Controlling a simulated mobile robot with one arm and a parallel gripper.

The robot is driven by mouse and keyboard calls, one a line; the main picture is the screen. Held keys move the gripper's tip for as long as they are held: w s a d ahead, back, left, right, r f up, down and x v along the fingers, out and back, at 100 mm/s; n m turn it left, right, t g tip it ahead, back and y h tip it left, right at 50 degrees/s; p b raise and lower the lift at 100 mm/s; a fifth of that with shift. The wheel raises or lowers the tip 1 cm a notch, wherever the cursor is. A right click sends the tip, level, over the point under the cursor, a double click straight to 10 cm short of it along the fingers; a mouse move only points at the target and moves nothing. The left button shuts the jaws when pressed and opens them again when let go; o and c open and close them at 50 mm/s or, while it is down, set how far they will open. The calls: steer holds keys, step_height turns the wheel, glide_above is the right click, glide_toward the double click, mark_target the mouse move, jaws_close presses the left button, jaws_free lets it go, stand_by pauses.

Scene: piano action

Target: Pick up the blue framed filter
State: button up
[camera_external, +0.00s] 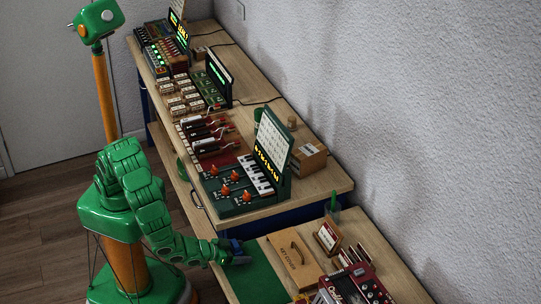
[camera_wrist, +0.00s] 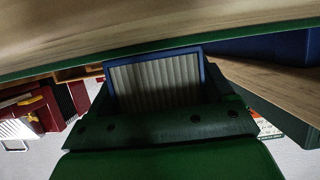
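The blue framed filter (camera_wrist: 155,82), with pale pleats inside a blue rim, is in the middle of the wrist view, directly in front of my gripper (camera_wrist: 155,98). Dark finger parts lie close along its left and right sides. Its lower edge is hidden behind the gripper's dark green bar, so I cannot tell whether the fingers press on it. In the external view my gripper (camera_external: 236,252) is low over the near bench, and a small blue part of the filter (camera_external: 233,243) shows at it.
A green mat (camera_external: 260,281) lies on the near bench, beside a wooden key cover (camera_external: 294,249). A dark red device (camera_external: 355,286) and small boxes stand to the right. The farther bench carries a green keyboard unit (camera_external: 240,184) with a raised panel.

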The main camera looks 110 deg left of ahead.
steer(key=c, duration=0.4)
steer(key=shift+r, duration=0.15)
steer(key=shift+c, duration=0.2)
step_height(320, 180, up, 10)
stand_by(0.6)
